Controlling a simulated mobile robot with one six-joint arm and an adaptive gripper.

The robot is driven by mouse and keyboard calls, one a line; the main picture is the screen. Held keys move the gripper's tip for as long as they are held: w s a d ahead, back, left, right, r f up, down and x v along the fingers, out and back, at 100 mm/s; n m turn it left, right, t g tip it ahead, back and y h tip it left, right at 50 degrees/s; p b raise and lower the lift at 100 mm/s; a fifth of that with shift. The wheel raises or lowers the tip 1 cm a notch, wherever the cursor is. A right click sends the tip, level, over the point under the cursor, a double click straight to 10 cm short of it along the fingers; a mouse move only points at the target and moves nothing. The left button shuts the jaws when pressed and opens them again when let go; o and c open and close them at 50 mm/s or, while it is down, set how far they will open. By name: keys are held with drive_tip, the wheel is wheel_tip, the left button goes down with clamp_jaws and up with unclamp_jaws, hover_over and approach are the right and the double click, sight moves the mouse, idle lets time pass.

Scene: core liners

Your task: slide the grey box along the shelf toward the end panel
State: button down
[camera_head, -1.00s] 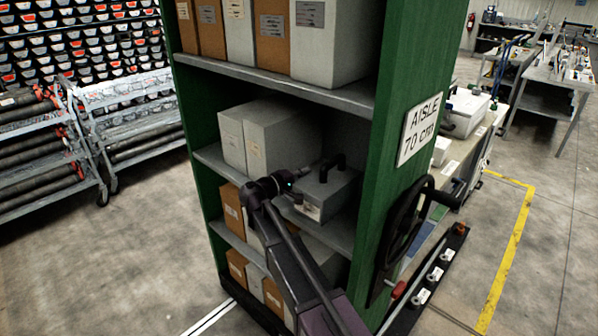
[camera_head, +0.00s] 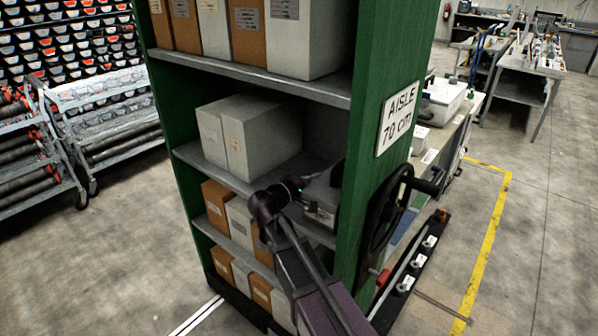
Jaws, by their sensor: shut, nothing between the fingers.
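The grey box (camera_head: 322,195) sits on the middle shelf (camera_head: 205,165), at its right end close to the green end panel (camera_head: 372,130). The panel's front edge hides the box's right part, so I cannot tell whether they touch. My gripper (camera_head: 303,182) is at the box's left side, shut and empty. Its fingertips appear to be against the box or very near it, but they are small and dark here. My arm reaches up from the lower right and covers part of the shelf's front edge.
Pale file boxes (camera_head: 250,135) stand on the left of the middle shelf, with bare shelf between them and my gripper. More file boxes fill the shelves above and below. A black handwheel (camera_head: 385,225) and an aisle sign (camera_head: 398,118) are on the end panel's outer face.

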drive_tip(key=shift+s+d, duration=0.25)
drive_tip(key=shift+d, duration=0.1)
drive_tip(key=shift+w+a, duration=0.15)
drive_tip(key=shift+w+a, duration=0.3)
drive_tip(key=shift+a, duration=0.1)
drive_tip(key=a, duration=0.1)
drive_tip(key=w+a, duration=0.1)
drive_tip(key=shift+w+a, duration=0.1)
drive_tip(key=shift+a, duration=0.25)
drive_tip(key=v, duration=0.9)
drive_tip(key=shift+s+a, duration=0.15)
drive_tip(key=shift+s, duration=0.15)
